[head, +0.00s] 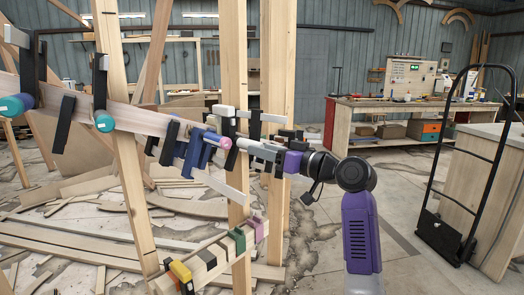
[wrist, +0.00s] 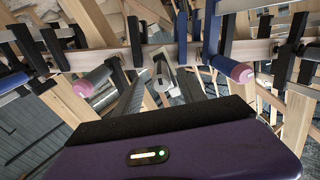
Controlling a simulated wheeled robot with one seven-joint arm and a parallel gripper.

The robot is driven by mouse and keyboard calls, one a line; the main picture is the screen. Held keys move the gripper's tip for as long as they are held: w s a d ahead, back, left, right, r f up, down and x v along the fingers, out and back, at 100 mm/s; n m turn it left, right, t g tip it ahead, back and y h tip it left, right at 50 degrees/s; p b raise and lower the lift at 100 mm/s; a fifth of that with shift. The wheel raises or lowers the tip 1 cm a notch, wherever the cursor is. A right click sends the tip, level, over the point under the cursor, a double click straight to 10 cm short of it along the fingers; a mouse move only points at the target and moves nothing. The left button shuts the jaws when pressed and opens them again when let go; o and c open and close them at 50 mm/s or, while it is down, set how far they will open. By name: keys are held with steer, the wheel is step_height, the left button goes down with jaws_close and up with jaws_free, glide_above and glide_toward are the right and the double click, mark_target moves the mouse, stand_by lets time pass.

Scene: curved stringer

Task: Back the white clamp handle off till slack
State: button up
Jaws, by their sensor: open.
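The white clamp handle (wrist: 161,72) shows pale and nearly end-on in the middle of the wrist view, below the long wooden stringer (wrist: 110,62). My gripper (head: 250,148) reaches left to the row of clamps in the head view. Its fingers (wrist: 162,88) are open and point at the stringer, one on each side of the white handle in the wrist view. I cannot tell whether they touch it. In the head view the white handle is not clearly told apart from the pale fingers. A pink-ended handle (head: 223,142) is just left of the fingertips.
Several dark and blue clamps crowd the stringer (head: 140,120). Pink handles (wrist: 230,68) stand on both sides in the wrist view. Upright posts (head: 235,60) rise close by. Lower clamps (head: 238,240) sit on a beam below. A workbench (head: 400,105) and hand truck (head: 450,240) are right.

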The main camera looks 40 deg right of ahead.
steer(key=s+p, duration=0.1)
steer(key=s, duration=0.8)
steer(key=shift+s+d, duration=0.3)
steer(key=shift+d, duration=0.15)
stand_by(0.6)
